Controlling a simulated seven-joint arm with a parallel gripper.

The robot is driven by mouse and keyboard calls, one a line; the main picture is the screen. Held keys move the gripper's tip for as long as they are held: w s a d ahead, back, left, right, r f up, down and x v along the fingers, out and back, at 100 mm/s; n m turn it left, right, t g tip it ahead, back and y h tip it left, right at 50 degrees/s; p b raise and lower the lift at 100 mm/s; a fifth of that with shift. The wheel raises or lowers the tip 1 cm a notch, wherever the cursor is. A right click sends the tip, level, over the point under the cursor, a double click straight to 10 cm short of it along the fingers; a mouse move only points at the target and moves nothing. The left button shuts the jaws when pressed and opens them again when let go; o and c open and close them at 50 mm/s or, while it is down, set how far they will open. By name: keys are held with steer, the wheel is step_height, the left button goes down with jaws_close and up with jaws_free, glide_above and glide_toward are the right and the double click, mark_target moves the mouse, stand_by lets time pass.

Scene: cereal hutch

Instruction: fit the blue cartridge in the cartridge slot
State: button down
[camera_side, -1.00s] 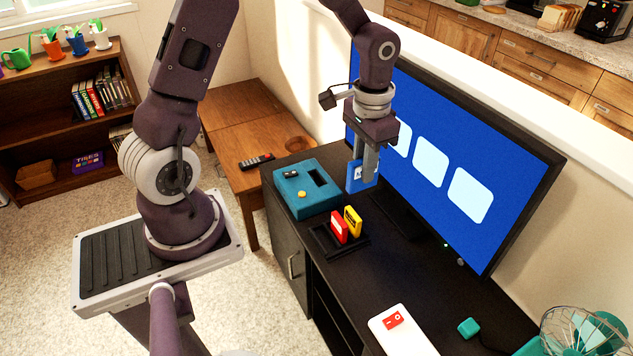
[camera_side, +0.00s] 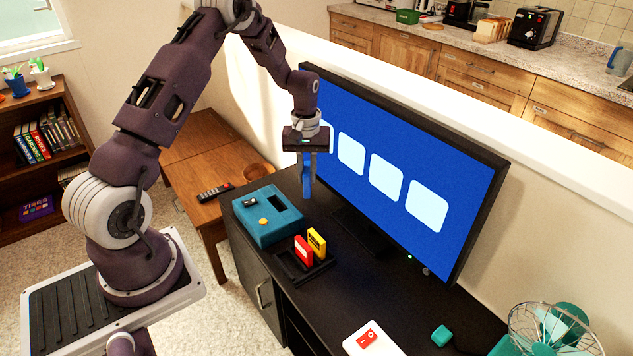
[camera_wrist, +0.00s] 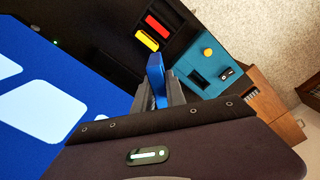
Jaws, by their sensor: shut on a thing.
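My gripper (camera_side: 308,165) is shut on the blue cartridge (camera_side: 307,184) and holds it upright in the air above the stand, to the right of the teal console. The cartridge also shows between the fingers in the wrist view (camera_wrist: 156,76). The teal console (camera_side: 262,224) lies on the black stand, with a dark cartridge slot (camera_side: 279,204) in its top, a yellow button and a black switch. In the wrist view the slot (camera_wrist: 198,79) is beside the cartridge, apart from it. The cartridge's lower edge is clear of the console.
A black rack (camera_side: 318,271) holds a red cartridge (camera_side: 303,250) and a yellow cartridge (camera_side: 316,241) in front of the console. A large television (camera_side: 400,170) stands close behind my gripper. A remote (camera_side: 215,192) lies on the wooden table. A white device (camera_side: 372,340) is at the front.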

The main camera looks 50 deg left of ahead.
steer(key=s+a+f+n, duration=0.1)
steer(key=a+f+n, duration=0.6)
steer(key=a+f, duration=0.7)
steer(key=shift+s+a+f, duration=0.15)
steer(key=shift+s+a, duration=0.05)
steer(key=shift+a, duration=0.65)
steer(key=shift+f, duration=2.05)
steer(key=c, duration=1.3)
jaws_free()
steer(key=shift+o, duration=0.2)
steer(key=o, duration=0.4)
